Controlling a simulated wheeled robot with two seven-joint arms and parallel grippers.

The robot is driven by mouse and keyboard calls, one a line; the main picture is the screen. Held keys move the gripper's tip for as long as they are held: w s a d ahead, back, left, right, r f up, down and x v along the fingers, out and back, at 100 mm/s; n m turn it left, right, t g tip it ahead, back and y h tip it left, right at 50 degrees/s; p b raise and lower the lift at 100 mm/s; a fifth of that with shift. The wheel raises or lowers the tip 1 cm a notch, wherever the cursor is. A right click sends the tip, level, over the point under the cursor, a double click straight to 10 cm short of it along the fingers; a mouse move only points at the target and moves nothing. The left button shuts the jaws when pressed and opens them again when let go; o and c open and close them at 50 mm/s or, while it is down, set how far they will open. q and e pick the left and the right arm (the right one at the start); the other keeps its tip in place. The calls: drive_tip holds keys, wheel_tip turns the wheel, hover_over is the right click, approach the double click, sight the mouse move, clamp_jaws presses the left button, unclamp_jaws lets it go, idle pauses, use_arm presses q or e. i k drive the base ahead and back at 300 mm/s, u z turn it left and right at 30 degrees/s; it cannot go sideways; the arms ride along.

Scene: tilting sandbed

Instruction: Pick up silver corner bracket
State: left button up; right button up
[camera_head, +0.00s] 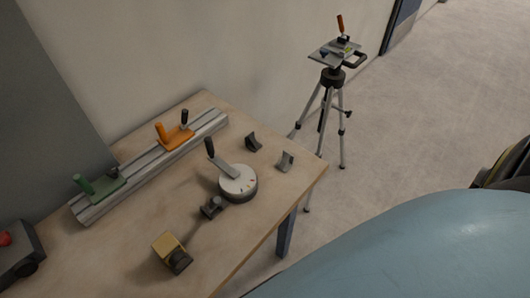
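A small silver-grey corner bracket (285,161) lies on the wooden table (205,112) near its right corner. A similar but darker bracket (253,142) lies a little behind it and to its left, apart from it. Nothing touches or covers the silver bracket. Neither of my grippers shows in the head view, so their distance from the bracket cannot be told.
A round silver dial with a black-handled lever (238,184) stands left of the bracket. A rail (150,166) with green and orange clamps runs along the back. A yellow-ended tool (170,250) lies in front. A tripod (332,80) stands beyond the table's right edge.

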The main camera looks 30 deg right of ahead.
sight(284, 165)
drive_tip(key=u, duration=1.25)
drive_tip(key=k, duration=1)
drive_tip(key=z, duration=0.9)
drive_tip(key=i, duration=0.5)
